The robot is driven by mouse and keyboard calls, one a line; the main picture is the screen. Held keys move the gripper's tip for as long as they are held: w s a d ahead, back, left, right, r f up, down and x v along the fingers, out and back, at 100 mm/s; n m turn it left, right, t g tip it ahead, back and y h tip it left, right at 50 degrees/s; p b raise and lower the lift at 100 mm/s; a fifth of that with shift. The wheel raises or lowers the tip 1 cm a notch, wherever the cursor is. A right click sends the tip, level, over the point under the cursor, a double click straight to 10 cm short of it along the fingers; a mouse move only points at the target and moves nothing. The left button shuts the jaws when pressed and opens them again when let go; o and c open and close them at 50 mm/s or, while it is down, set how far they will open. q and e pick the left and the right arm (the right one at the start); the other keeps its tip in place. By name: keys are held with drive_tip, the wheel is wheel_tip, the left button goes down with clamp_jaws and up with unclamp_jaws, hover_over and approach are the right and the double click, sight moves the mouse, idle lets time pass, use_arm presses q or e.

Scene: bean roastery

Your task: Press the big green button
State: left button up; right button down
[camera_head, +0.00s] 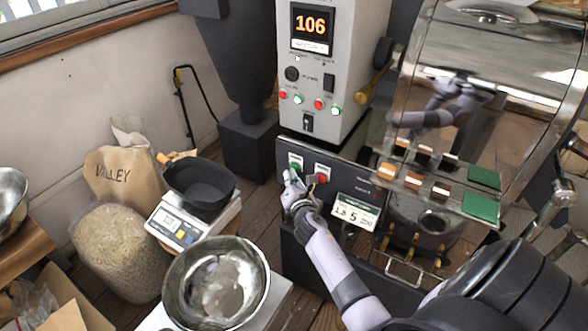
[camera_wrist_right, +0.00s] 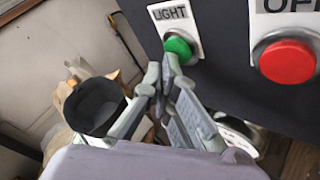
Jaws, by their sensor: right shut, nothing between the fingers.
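The big green button (camera_wrist_right: 179,47) sits on a white plate labelled LIGHT on a dark panel. In the head view the green button (camera_head: 294,168) shows just above my right gripper (camera_head: 289,178). My right gripper, which also shows in the wrist view (camera_wrist_right: 160,80), is shut and empty, with its fingertips just below the green button. I cannot tell whether they touch it. A red button (camera_wrist_right: 287,60), on a plate with a partly cut-off label, is to the right; it also shows in the head view (camera_head: 321,178). My left gripper is not in view.
A scale (camera_head: 190,232) with a black bowl (camera_head: 198,188) and a steel bowl (camera_head: 215,285) stand left of my right arm. A control box (camera_head: 308,75) showing 106 rises above the panel. A shiny drum (camera_head: 480,75) is at the right.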

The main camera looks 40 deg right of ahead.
drive_tip(key=shift+w+d, duration=0.1)
drive_tip(key=shift+d, duration=0.15)
idle(0.4)
drive_tip(key=shift+a, duration=0.1)
drive_tip(key=shift+s+a, duration=0.35)
drive_tip(key=shift+a, duration=0.35)
drive_tip(key=a, duration=0.1)
drive_tip(key=s+a, duration=0.1)
drive_tip(key=a, duration=0.1)
drive_tip(key=s+a, duration=0.1)
drive_tip(key=shift+a, duration=0.3)
drive_tip(key=shift+w, duration=0.1)
idle(0.7)
